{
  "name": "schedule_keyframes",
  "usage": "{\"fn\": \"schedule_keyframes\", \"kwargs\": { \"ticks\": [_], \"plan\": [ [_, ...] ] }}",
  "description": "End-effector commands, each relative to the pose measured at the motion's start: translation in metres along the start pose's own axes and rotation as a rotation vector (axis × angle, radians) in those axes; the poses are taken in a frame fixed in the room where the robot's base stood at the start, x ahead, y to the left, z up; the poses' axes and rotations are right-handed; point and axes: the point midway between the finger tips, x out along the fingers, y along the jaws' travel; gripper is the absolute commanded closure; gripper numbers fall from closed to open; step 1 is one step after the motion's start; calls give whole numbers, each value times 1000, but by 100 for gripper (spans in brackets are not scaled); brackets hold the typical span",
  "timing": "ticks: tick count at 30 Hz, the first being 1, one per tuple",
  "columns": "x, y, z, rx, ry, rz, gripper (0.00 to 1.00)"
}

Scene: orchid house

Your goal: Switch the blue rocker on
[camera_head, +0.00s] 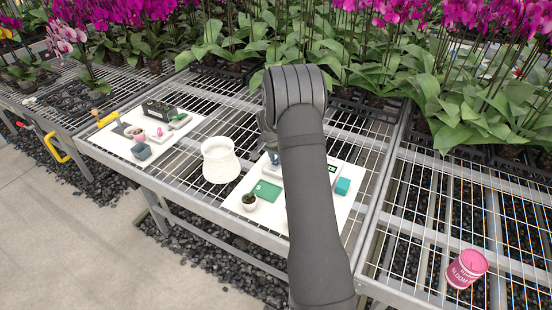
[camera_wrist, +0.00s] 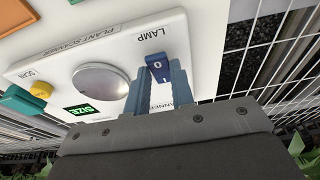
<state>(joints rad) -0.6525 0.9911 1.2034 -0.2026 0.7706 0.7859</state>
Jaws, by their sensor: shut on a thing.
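The blue rocker (camera_wrist: 158,66) is on the white plant scanner panel (camera_wrist: 60,57), beside the word LAMP, with 0 and I marks on its face. My gripper (camera_wrist: 160,72) has its two blue-grey fingers on either side of the rocker, shut on it. The rocker's lower part and some lettering are hidden by the fingers. In the head view my gripper (camera_head: 271,152) is mostly behind my arm, and the rocker cannot be made out. Which way the rocker is tilted is hard to tell.
The panel also has a silver dome (camera_wrist: 102,80), a yellow button (camera_wrist: 41,90) and a green SIZE display (camera_wrist: 81,110). In the head view a white pot (camera_head: 220,160), a green mat (camera_head: 266,190), a small potted plant (camera_head: 249,202) and a teal block (camera_head: 343,186) stand nearby.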

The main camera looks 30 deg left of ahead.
Motion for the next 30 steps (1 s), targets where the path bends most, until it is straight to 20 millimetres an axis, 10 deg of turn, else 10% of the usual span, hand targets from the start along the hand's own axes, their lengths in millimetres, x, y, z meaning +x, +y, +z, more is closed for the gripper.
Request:
{"fn": "schedule_keyframes", "kwargs": {
  "ticks": [3, 4, 7, 20, 30],
  "plan": [
    [0, 0, 0, 0, 0, 0, 100],
    [0, 0, 0, 0, 0, 0, 74],
    [0, 0, 0, 0, 0, 0, 56],
    [-11, 0, 0, 0, 2, -1, 56],
    [-85, -1, 0, -1, 5, -2, 56]
  ]
}}
